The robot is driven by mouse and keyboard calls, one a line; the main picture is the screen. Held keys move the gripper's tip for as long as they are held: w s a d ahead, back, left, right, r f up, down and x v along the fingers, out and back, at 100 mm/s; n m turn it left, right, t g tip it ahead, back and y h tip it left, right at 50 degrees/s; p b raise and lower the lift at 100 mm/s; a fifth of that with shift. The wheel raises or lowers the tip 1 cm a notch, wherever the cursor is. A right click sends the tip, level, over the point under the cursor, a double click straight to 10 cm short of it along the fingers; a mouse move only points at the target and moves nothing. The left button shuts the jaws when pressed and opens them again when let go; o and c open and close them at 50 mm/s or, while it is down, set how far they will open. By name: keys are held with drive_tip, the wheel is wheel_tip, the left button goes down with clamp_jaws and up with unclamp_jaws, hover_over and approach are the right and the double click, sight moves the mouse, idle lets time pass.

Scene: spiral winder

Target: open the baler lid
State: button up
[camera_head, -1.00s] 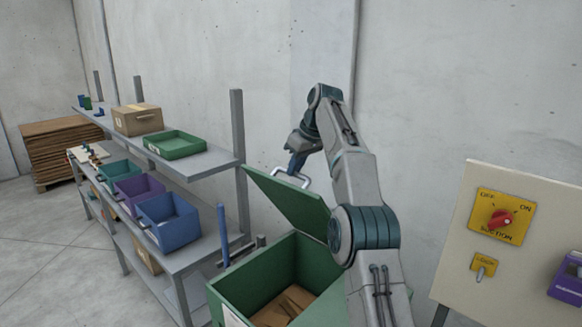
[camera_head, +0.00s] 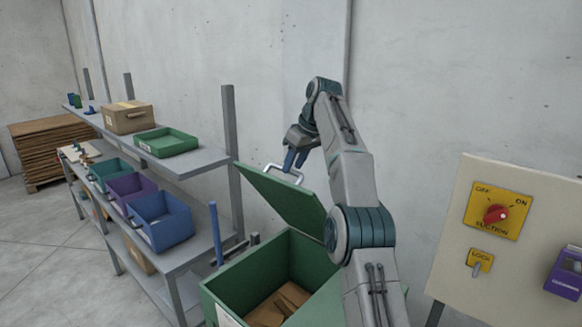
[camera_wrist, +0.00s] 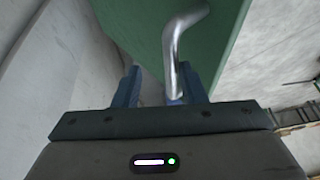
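The baler is a green open-topped box (camera_head: 232,285) at the bottom centre of the head view, with brown cardboard pieces inside. Its green lid (camera_head: 275,198) stands raised and tilted above the box. A silver bar handle (camera_head: 285,172) sits at the lid's upper edge. My gripper (camera_head: 295,160) is at this handle, with its blue fingers spread. In the wrist view the fingers of my gripper (camera_wrist: 160,88) are apart, with the handle (camera_wrist: 172,50) between or just in front of them, nearer the right finger. I cannot tell whether they touch. The green lid (camera_wrist: 140,25) fills the area behind.
A grey shelf (camera_head: 185,160) with blue, purple and green bins stands left of the baler. A blue upright rod (camera_head: 216,235) rises between them. A control panel (camera_head: 450,230) with a red suction switch is at the right. A concrete wall (camera_head: 430,80) is behind.

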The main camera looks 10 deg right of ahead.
drive_tip(key=s+d+b, duration=0.5)
drive_tip(key=s+d, duration=0.2)
drive_tip(key=d, duration=0.1)
drive_tip(key=shift+d+b, duration=0.4)
